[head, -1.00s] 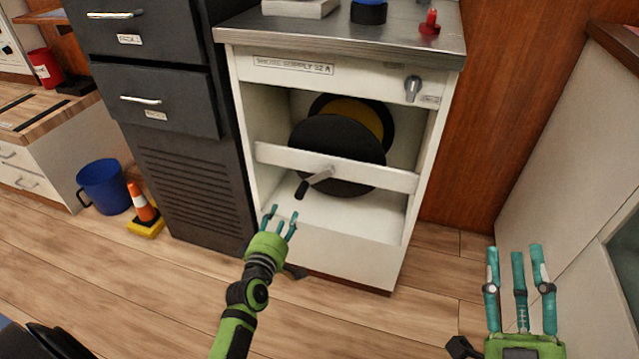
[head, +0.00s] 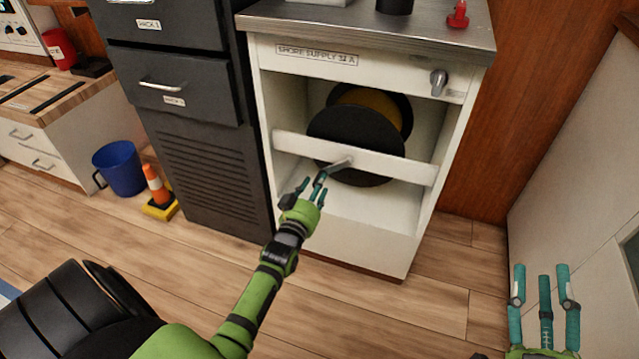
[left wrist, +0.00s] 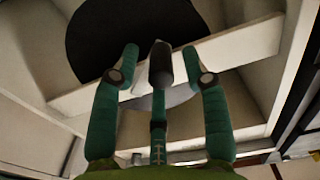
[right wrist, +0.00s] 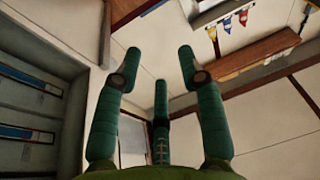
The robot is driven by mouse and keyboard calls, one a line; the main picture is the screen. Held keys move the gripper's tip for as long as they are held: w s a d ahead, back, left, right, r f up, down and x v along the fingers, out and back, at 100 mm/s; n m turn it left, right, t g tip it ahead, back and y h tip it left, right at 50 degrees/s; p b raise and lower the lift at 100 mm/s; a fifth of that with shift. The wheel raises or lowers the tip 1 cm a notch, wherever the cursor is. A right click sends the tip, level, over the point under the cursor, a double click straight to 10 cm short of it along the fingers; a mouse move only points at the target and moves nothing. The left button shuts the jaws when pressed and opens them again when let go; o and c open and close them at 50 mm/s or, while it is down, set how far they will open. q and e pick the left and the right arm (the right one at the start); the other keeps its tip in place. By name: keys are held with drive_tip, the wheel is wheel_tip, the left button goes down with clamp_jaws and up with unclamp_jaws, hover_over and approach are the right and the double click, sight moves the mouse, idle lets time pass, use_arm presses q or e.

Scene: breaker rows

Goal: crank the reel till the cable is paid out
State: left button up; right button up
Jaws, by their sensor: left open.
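The cable reel (head: 352,130), black flanges with a yellow cable wound between them, sits inside the white cabinet behind a white crossbar (head: 400,169). A grey crank arm (head: 340,163) comes out at the crossbar. Its black handle shows in the left wrist view (left wrist: 160,62), between the fingers of my left gripper (left wrist: 160,75). My left gripper (head: 311,188) is open around the handle; whether any finger touches it I cannot tell. My right gripper (head: 545,290) is open and empty at the lower right, far from the reel; it also shows in the right wrist view (right wrist: 160,75).
The cabinet top (head: 420,27) carries a red knob-like item (head: 458,15). A grey switch (head: 438,82) is on the cabinet's front. Dark drawers (head: 190,95) stand left, with a blue mug-shaped bucket (head: 120,168) and an orange cone (head: 157,188) on the floor.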

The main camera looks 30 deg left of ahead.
use_arm(q)
drive_tip(key=shift+b+x, duration=0.3)
drive_tip(key=shift+x, duration=0.85)
use_arm(e)
drive_tip(key=shift+s+a+r+n+t+y, duration=0.15)
drive_tip(key=shift+s+r+t+y, duration=0.25)
drive_tip(key=shift+r, duration=0.4)
drive_tip(key=shift+s+a+r+n+t+y, duration=0.15)
drive_tip(key=shift+s+r+t+y, duration=0.25)
drive_tip(key=shift+r, duration=0.35)
drive_tip(key=shift+s+a+r+n+t+y, duration=0.15)
drive_tip(key=shift+s+r+t+y, duration=0.2)
drive_tip(key=shift+r, duration=0.45)
use_arm(q)
clamp_jaws()
